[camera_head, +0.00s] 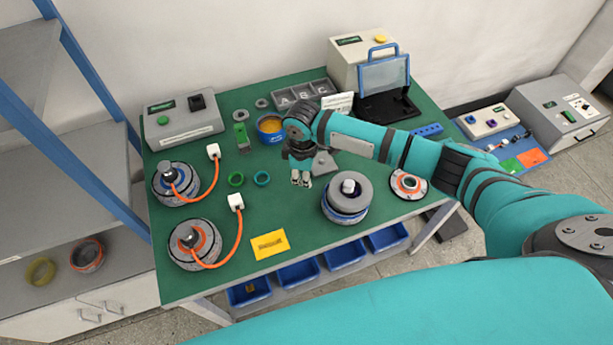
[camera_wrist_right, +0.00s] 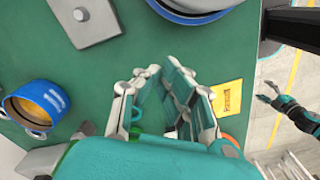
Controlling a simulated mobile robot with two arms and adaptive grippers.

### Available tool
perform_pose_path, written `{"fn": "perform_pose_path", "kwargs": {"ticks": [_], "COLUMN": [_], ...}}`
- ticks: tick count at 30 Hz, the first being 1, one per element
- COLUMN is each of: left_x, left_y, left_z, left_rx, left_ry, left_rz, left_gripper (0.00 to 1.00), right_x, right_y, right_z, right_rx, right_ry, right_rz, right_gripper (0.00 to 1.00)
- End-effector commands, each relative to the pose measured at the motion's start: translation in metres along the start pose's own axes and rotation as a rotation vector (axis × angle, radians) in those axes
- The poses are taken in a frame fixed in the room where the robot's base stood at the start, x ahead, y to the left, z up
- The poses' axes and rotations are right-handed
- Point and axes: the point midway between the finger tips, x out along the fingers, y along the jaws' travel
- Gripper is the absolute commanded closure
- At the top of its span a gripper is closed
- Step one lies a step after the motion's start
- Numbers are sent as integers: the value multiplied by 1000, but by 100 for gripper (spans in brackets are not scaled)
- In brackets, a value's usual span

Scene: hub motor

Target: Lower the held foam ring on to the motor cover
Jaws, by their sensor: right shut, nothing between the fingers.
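A motor unit (camera_head: 345,207) with a blue band stands on the right half of the green table. A grey ring-shaped piece (camera_head: 359,186) lies on top of it around a white knob (camera_head: 348,186); I cannot tell whether this is the foam ring. The motor's blue rim (camera_wrist_right: 196,14) shows at the top of the wrist view. My right gripper (camera_head: 301,181) is shut and empty, left of the motor and apart from it. My left gripper (camera_wrist_right: 270,91) shows small at the right of the wrist view, its fingers apart with nothing seen between them.
Two motors with orange cables (camera_head: 185,240) (camera_head: 170,182) stand at the left. A blue tub (camera_head: 270,136), a grey plate (camera_head: 324,163) and green rings (camera_head: 236,179) lie near my right gripper. A yellow card (camera_head: 269,244) lies at the front. A small disc part (camera_head: 408,184) sits right of the motor.

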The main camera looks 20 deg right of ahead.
Motion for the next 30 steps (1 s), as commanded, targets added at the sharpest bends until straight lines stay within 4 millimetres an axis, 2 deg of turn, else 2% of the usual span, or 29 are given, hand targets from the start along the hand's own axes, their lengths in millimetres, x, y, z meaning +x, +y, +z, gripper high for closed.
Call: {"fn": "perform_pose_path", "kwargs": {"ticks": [1, 7, 12, 17, 20, 23, 30], "left_x": [7, 15, 18, 22, 30, 41, 64], "left_y": [-5, -19, -4, 10, 7, 1, -3], "left_z": [-1, -5, 6, 10, 9, 6, 3], "left_rx": [2, 5, 0, -1, 0, 2, 1], "left_ry": [2, 7, -6, -13, -10, -5, 4], "left_rz": [-5, -22, -6, 12, 8, 1, -4], "left_gripper": [33, 33, 33, 33, 33, 33, 33], "right_x": [-11, -53, -75, -80, -79, -78, -84], "right_y": [3, 2, 2, 7, 22, 42, 90], "right_z": [0, 0, 0, 5, 15, 30, 72], "right_rx": [1, 2, 2, -54, -202, -440, -1094], "right_ry": [5, 4, 2, -3, -9, -15, -16], "right_rz": [9, 6, 5, 5, 6, 6, -2], "right_gripper": [100, 100, 100, 100, 100, 100, 100]}}
